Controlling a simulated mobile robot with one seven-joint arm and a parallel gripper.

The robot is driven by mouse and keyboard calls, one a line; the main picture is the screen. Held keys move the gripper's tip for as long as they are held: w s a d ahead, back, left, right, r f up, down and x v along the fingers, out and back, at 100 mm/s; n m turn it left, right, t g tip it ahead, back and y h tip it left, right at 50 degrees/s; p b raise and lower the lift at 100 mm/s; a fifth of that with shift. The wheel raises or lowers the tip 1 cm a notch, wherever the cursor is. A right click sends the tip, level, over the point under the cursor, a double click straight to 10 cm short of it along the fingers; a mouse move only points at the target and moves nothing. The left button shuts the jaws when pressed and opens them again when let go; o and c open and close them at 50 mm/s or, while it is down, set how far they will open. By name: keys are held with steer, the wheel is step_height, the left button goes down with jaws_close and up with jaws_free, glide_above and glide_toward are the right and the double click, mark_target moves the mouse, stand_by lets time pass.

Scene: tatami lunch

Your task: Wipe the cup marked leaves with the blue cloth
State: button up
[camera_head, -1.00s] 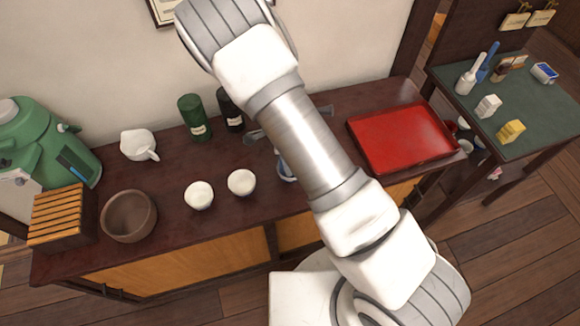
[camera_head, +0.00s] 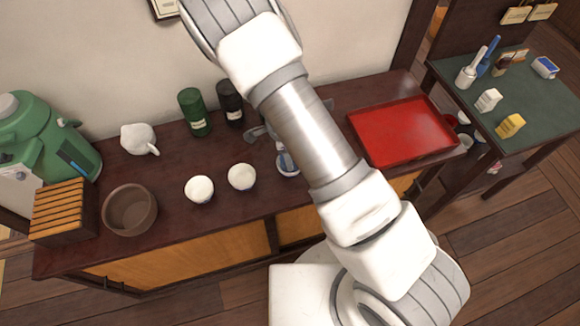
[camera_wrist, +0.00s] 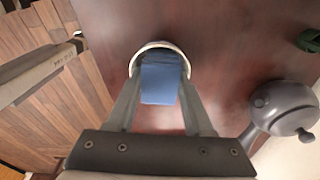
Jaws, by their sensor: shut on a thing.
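My gripper (camera_wrist: 160,80) is shut on the blue cloth (camera_wrist: 160,84) in the wrist view. The cloth's far end overlaps a pale round cup (camera_wrist: 152,46) on the dark counter. I cannot tell whether the cloth presses inside it or hangs just above. In the head view this cup (camera_head: 289,172) shows beside my arm, with blue at it; my arm hides most of the gripper. Two more white cups, one on the left (camera_head: 199,188) and one nearer (camera_head: 241,176), stand to its left. No leaf marking is readable on any cup.
A grey lidded pot (camera_wrist: 284,107) stands close by on the right in the wrist view. The head view shows a red tray (camera_head: 400,132) to the right, dark canisters (camera_head: 230,102) behind, and a brown bowl (camera_head: 129,210) at the left. The counter's front edge is near.

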steer(key=n, duration=0.2)
steer(key=n+b, duration=0.1)
steer(key=n, duration=0.1)
steer(key=n+b, duration=0.1)
steer(key=n, duration=0.1)
steer(key=shift+d+f+t, duration=0.1)
steer(key=shift+d+t, duration=0.15)
steer(key=shift+t, duration=0.05)
steer(key=n+b, duration=0.1)
steer(key=n, duration=0.2)
steer(key=shift+y, duration=0.3)
steer(key=shift+r, duration=0.2)
steer(key=m+p, duration=0.1)
steer(key=m, duration=0.2)
steer(key=shift+r+p, duration=0.15)
steer(key=shift+p, duration=0.25)
steer(key=m+p, duration=0.1)
steer(key=m, duration=0.2)
steer(key=shift+m, duration=0.4)
steer(key=m+g+p, duration=0.1)
steer(key=m+p, duration=0.1)
steer(key=m, duration=0.2)
steer(key=shift+w+p, duration=0.1)
steer(key=shift+p, duration=0.2)
steer(key=m, duration=0.3)
steer(key=shift+a+f+p, duration=0.1)
steer(key=shift+f+p, duration=0.15)
steer(key=shift+p, duration=0.05)
